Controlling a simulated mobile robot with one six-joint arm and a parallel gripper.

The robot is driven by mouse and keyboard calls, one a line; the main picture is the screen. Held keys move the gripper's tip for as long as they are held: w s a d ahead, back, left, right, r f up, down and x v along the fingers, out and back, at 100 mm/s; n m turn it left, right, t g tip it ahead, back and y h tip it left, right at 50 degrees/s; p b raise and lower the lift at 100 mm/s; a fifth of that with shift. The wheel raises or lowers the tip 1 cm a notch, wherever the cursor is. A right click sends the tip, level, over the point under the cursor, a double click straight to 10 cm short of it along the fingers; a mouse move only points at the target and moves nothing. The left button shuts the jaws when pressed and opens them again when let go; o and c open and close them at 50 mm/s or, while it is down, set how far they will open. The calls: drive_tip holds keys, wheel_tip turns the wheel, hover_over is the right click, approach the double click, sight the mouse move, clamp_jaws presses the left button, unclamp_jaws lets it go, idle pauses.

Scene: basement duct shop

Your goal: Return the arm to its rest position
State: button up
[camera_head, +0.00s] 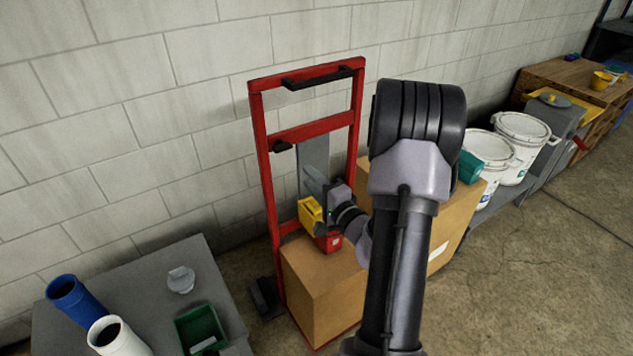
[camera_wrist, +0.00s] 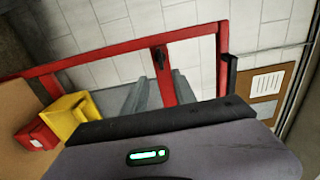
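My gripper (camera_head: 316,194) is in front of the red hand truck (camera_head: 258,130), just above a cardboard box and close to a yellow bin (camera_head: 311,214) and a red bin (camera_head: 329,241). I cannot tell whether it touches either bin. In the wrist view its two grey fingers (camera_wrist: 152,94) stand apart with a gap between them, and I see nothing held. My arm rises in front of the boxes and bends down toward the hand truck. The yellow bin (camera_wrist: 68,118) and red bin (camera_wrist: 36,136) also show at the left of the wrist view.
The cardboard box (camera_head: 322,287) stands on the hand truck. Another box (camera_head: 447,230) is partly behind my arm. White buckets (camera_head: 523,133) stand at the right. A grey table (camera_head: 140,275) at lower left holds pipes and a green bin (camera_head: 201,329). The right floor is clear.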

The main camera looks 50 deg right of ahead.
drive_tip(key=shift+v, duration=1.2)
